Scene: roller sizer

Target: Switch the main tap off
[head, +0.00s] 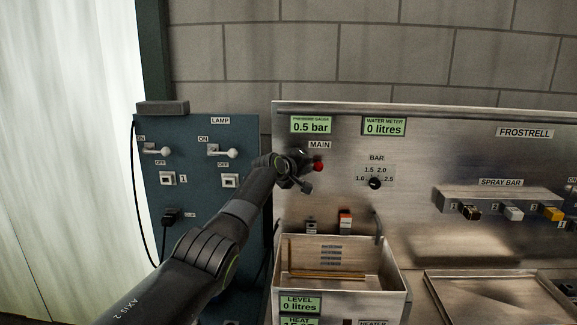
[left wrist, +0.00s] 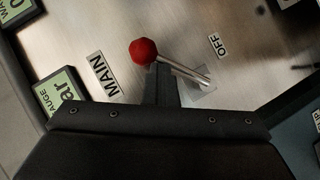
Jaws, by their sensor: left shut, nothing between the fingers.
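The main tap is a lever with a red ball knob (head: 318,167) on the steel panel, just below the MAIN label (head: 319,145). In the left wrist view the red knob (left wrist: 144,51) sits at the end of a thin metal rod (left wrist: 185,71), with the OFF label (left wrist: 216,44) beyond the rod's base. My left gripper (head: 308,181) is shut and empty, close beside the lever; its fingers (left wrist: 162,84) overlap the rod just by the knob. I cannot tell whether they touch. My right gripper is not in view.
The pressure gauge (head: 310,125) reads 0.5 bar and the water meter (head: 384,126) 0 litres. A BAR dial (head: 375,183) is to the right. A blue lamp panel (head: 200,255) with switches stands left. A steel basin (head: 398,262) sits below.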

